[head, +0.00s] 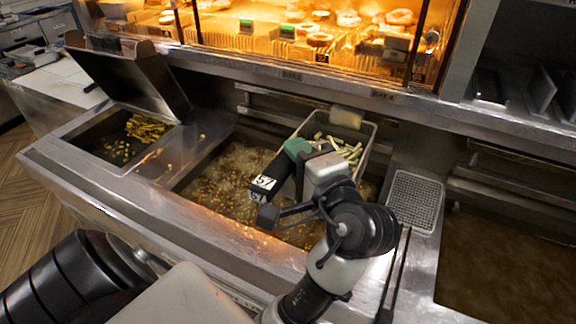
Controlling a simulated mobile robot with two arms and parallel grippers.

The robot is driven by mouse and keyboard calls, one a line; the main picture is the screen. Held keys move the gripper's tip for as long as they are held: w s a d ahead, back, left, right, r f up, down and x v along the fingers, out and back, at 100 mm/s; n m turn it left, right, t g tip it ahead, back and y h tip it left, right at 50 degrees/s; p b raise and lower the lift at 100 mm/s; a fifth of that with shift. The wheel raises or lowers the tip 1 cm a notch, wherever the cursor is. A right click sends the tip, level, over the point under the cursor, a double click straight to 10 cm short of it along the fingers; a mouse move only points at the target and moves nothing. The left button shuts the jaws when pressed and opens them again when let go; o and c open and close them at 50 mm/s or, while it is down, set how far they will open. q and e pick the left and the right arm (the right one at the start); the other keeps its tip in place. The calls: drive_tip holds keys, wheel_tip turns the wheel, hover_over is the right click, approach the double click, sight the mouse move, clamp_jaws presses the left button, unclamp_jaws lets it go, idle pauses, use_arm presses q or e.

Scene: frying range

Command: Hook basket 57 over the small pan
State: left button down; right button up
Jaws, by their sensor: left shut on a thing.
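Basket 57 (368,133) is a wire frying basket with pale fries in it, over the back right of the middle pan of bubbling oil (225,165). Its dark handle (277,172) has a green part and a white 57 label and points toward the front. My left gripper (300,188) is shut on the handle, and my wrist hides part of it and the basket's near side. Whether the basket touches the oil or the back rail is unclear. No pan is labelled small; the middle one lies under the basket. My right gripper is not in view.
A left well (105,150) holds loose fries under a raised metal lid (125,72). A perforated tray (415,200) sits right of the middle pan, before a brown oil vat (510,265). A lit doughnut display (310,35) stands behind.

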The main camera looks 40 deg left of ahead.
use_arm(q)
drive_tip(key=w+a+f+b, duration=0.1)
drive_tip(key=w+f+b, duration=0.1)
drive_tip(key=w, duration=0.4)
drive_tip(key=shift+w+a+b, duration=0.3)
drive_tip(key=shift+w+b, duration=0.05)
drive_tip(key=shift+f, duration=0.65)
idle(0.8)
drive_tip(key=c, duration=0.8)
unclamp_jaws()
drive_tip(key=shift+c, duration=0.2)
drive_tip(key=shift+b, duration=0.3)
